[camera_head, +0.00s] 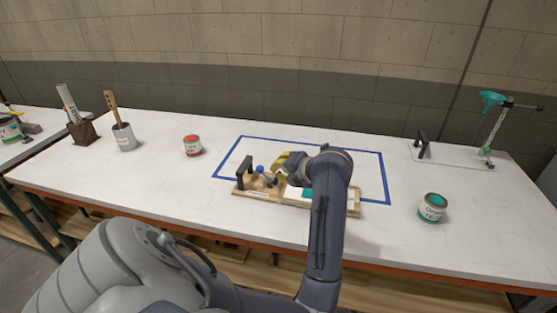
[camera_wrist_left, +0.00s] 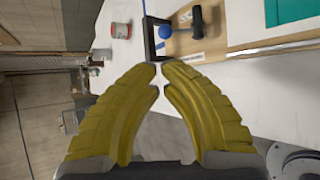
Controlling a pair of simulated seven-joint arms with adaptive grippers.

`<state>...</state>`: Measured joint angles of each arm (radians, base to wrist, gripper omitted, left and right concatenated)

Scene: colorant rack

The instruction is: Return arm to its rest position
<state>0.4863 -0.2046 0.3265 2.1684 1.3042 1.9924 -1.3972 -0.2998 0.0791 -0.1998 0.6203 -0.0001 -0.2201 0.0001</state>
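My left gripper (camera_head: 284,162) has yellow fingers and hangs over the wooden rack board (camera_head: 240,190) on the table. In the left wrist view the gripper (camera_wrist_left: 160,64) has its two fingertips close together with nothing seen between them. The board carries a black handle (camera_head: 244,170), a blue knob (camera_head: 260,169) and a teal panel (camera_head: 307,194). My dark forearm and wrist cover part of the board. The handle (camera_wrist_left: 157,38) also shows just beyond the fingertips in the left wrist view; I cannot tell whether they touch. My right gripper is not in view.
Blue tape (camera_head: 310,146) outlines the board's area. A red-labelled can (camera_head: 193,147) stands to its left and a teal can (camera_head: 432,207) to its right. A brush cup (camera_head: 124,137) stands at the left, a funnel stand (camera_head: 490,135) at the right. The table's front middle-left is clear.

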